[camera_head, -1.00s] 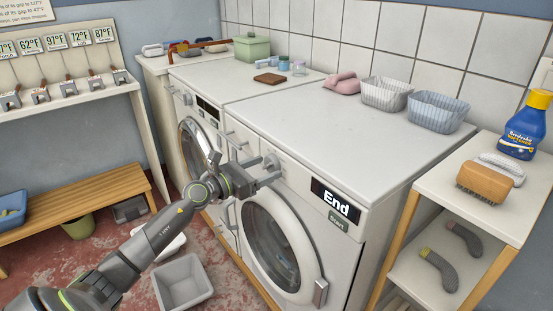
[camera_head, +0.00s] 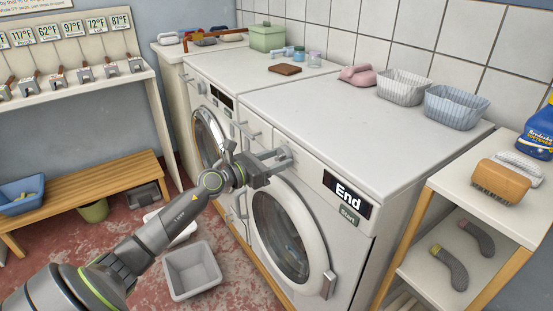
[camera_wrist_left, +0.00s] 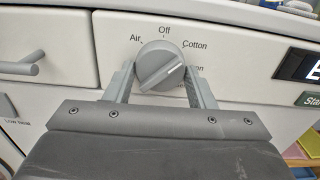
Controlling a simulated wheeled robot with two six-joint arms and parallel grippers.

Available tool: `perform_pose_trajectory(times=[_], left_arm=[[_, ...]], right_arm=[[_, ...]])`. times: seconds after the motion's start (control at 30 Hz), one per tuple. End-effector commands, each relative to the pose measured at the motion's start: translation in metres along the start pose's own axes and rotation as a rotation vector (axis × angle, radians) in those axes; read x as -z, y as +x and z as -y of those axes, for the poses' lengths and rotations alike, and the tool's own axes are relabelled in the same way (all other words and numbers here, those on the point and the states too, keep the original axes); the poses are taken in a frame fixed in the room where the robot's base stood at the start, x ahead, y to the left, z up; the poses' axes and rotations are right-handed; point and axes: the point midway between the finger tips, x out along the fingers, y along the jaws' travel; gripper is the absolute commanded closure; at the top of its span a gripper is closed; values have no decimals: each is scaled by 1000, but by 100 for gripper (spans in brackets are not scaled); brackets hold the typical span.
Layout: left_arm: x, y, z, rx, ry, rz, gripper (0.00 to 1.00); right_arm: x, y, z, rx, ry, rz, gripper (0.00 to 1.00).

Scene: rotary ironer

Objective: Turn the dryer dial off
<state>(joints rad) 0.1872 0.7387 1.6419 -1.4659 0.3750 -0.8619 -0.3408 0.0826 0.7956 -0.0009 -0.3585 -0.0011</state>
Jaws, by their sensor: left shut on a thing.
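The dryer (camera_head: 350,120) is the nearer white machine, with a round door and an "End" display. Its grey round dial (camera_wrist_left: 156,62) is on the front panel, with "Off" above it, "Air" at upper left and "Cotton" at upper right. In the head view the left gripper (camera_head: 277,160) is at the dryer's panel, largely covering the dial. My right gripper is out of view.
A handle (camera_wrist_left: 24,66) sticks out left of the dial. A second white machine (camera_head: 212,105) stands beyond the dryer. A shelf unit (camera_head: 440,200) with brushes and a blue bottle is at the right. A grey bin (camera_head: 192,270) sits on the floor below my left arm.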

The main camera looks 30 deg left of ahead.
Motion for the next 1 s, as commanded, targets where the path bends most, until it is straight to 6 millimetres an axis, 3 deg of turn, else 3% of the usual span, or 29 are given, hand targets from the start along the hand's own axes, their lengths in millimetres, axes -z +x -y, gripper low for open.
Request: perform_pose_trajectory(times=[0.57, 1.0], left_arm=[[-5, 0, 1, 0, -408, 0, 73], [-4, 0, 2, -1, -689, 2, 73]], right_arm=[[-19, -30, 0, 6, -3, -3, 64], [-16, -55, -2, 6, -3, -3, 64]])
